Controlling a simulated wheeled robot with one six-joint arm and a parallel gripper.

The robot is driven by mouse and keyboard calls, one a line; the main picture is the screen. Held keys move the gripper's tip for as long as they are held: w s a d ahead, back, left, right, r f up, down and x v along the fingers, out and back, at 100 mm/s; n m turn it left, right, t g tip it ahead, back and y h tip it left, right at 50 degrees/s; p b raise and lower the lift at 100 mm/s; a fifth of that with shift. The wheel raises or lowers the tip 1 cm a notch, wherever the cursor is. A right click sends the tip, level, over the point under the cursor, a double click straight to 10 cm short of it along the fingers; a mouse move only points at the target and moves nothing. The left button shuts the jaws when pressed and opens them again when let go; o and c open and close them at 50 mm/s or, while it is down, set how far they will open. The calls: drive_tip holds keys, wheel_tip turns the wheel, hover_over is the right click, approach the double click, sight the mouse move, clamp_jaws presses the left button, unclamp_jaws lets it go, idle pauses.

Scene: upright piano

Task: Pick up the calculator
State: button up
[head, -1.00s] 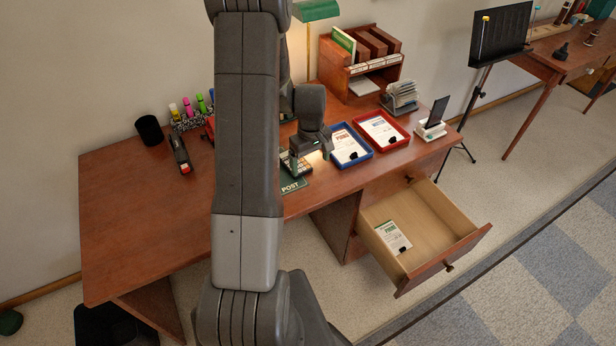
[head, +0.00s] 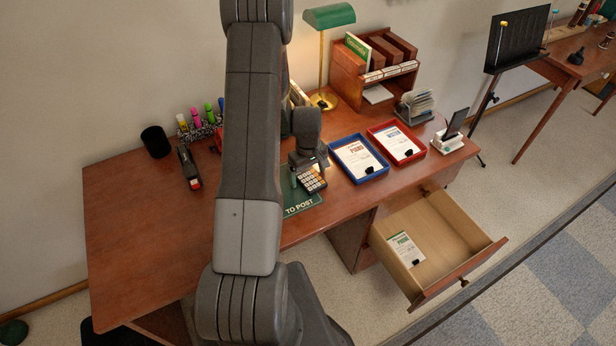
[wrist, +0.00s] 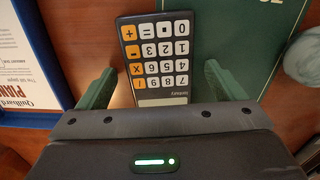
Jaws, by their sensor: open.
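The calculator (wrist: 158,58) is dark with white and orange keys. In the wrist view it lies between the two green fingers of my gripper (wrist: 160,88), which is open, with a gap on each side of it. In the head view the calculator (head: 312,180) lies on the desk at the edge of a green mat (head: 300,204) marked "TO POST". My gripper (head: 308,172) is right over it there. The calculator's display end is partly hidden under the gripper body in the wrist view.
A blue tray (head: 383,172) and a red tray (head: 418,156) with papers stand to the right of the calculator. A green lamp (head: 330,17) and a wooden organiser (head: 345,90) are behind. A drawer (head: 480,247) is open at the lower right. The desk's left part is mostly clear.

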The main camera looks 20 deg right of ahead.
drive_tip(key=shift+c, duration=0.4)
drive_tip(key=c, duration=1)
drive_tip(key=shift+r, duration=0.15)
drive_tip(key=shift+c, duration=0.2)
